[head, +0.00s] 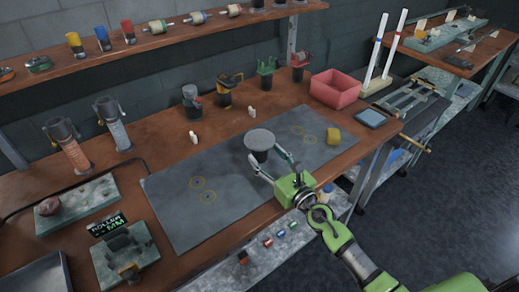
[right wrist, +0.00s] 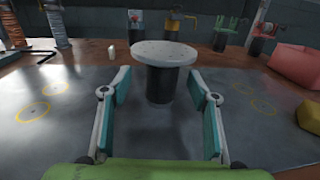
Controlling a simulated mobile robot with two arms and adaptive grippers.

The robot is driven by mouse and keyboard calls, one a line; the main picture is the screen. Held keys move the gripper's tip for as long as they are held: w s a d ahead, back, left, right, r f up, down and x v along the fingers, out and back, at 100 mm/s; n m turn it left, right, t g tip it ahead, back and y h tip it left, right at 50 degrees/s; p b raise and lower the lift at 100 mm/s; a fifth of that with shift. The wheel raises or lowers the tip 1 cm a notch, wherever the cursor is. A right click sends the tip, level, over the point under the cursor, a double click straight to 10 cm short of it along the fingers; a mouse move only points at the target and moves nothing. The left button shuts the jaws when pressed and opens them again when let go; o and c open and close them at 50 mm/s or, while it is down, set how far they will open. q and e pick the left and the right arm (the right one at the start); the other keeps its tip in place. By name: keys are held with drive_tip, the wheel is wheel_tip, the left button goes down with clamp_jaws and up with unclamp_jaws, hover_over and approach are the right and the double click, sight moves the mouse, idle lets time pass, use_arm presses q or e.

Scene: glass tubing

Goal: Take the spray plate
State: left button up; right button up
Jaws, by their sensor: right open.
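A round pale grey plate (head: 260,139), which looks like the spray plate, sits flat on top of a dark upright cylinder (head: 261,156) on the grey mat. In the right wrist view the plate (right wrist: 165,52) shows small dark specks and the cylinder (right wrist: 161,86) stands straight ahead. My right gripper (head: 267,163) is open and empty, low on the near side of the cylinder. Its fingers (right wrist: 161,82) point at the cylinder, one to each side, below the plate. My left gripper is not in view.
The grey mat (head: 215,218) has yellow rings and is mostly clear. A yellow block (head: 333,136) lies to the right, near a pink bin (head: 335,88). Small stands, including a yellow one (head: 227,92), line the back. Two metal canisters (head: 113,125) stand at the left.

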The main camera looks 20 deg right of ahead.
sight(260, 145)
drive_tip(key=shift+d+b+x, duration=0.2)
drive_tip(key=shift+b+x, duration=0.1)
drive_tip(key=shift+x, duration=2.45)
drive_tip(key=shift+r, duration=0.15)
drive_tip(key=c, duration=1.4)
